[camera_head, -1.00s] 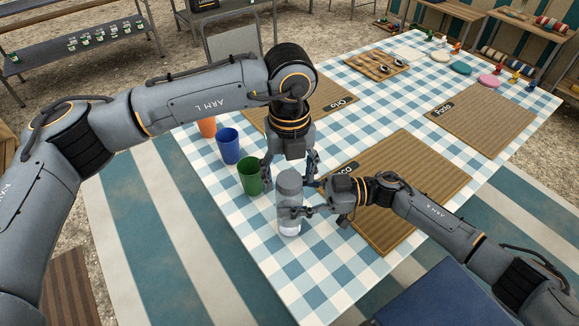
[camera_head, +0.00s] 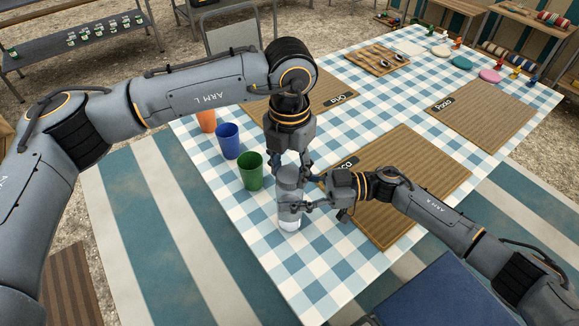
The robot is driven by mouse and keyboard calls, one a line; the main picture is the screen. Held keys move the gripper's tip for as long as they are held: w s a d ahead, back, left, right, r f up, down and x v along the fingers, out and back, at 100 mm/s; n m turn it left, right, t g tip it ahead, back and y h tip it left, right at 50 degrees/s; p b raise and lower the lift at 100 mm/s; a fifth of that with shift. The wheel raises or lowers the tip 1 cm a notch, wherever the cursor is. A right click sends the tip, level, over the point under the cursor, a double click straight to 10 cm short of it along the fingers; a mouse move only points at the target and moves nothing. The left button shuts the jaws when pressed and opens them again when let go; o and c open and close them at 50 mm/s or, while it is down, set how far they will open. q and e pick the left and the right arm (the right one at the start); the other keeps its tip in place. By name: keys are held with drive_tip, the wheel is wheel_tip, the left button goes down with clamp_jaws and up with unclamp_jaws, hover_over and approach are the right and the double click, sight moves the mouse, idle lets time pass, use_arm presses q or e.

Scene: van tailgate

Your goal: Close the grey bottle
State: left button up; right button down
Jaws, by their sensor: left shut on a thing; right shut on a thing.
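The grey bottle (camera_head: 289,222) stands upright on the checked tablecloth. Its lower body is clear and its top part, the grey lid (camera_head: 288,182), sits on it. My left gripper (camera_head: 290,172) points straight down from above, its fingers shut on the lid. My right gripper (camera_head: 292,207) comes in from the right and is shut on the bottle's body. The fingers hide part of the bottle, and I cannot tell how tightly the lid sits.
A green cup (camera_head: 250,172), a blue cup (camera_head: 229,141) and an orange cup (camera_head: 206,121) stand left of the bottle. A brown placemat (camera_head: 420,170) lies to the right, partly under my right arm. The cloth in front of the bottle is clear.

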use_arm(q)
drive_tip(key=m, duration=0.6)
drive_tip(key=shift+m, duration=0.3)
drive_tip(key=m, duration=1.3)
drive_tip(key=shift+m, duration=0.3)
drive_tip(key=o, duration=1.4)
wheel_tip(320, 180, up, 12)
drive_tip(key=shift+f, duration=0.1)
